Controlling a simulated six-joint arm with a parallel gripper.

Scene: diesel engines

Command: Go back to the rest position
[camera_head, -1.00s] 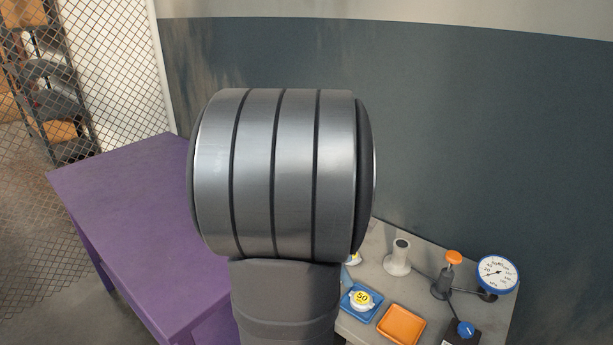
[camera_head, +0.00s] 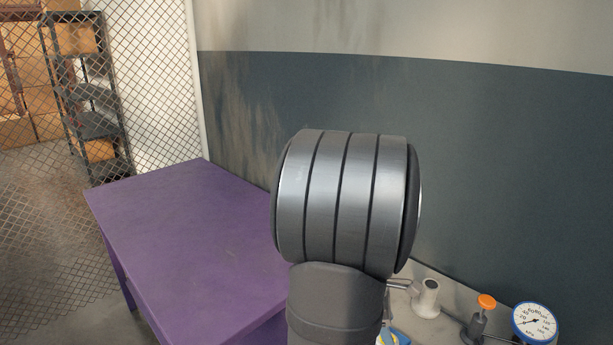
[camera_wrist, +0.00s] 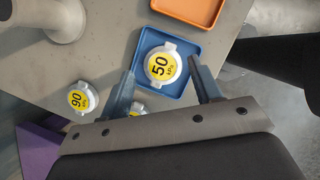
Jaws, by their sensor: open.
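My gripper (camera_wrist: 163,91) shows in the wrist view with its two fingers apart and nothing between them. Beyond the fingertips, a cap with a yellow "50" label (camera_wrist: 162,66) lies in a blue tray (camera_wrist: 188,95). The gripper is above that tray and apart from it; the exact height is hard to tell. In the head view my arm's large grey joint hides the gripper.
A cap labelled "90" (camera_wrist: 82,98) lies beside the blue tray, and another is partly hidden behind a finger. An orange tray (camera_wrist: 190,8), a grey stand (camera_head: 427,298), an orange-topped plunger (camera_head: 487,302) and a gauge (camera_head: 535,322) share the grey bench. The purple table (camera_head: 190,235) is bare.

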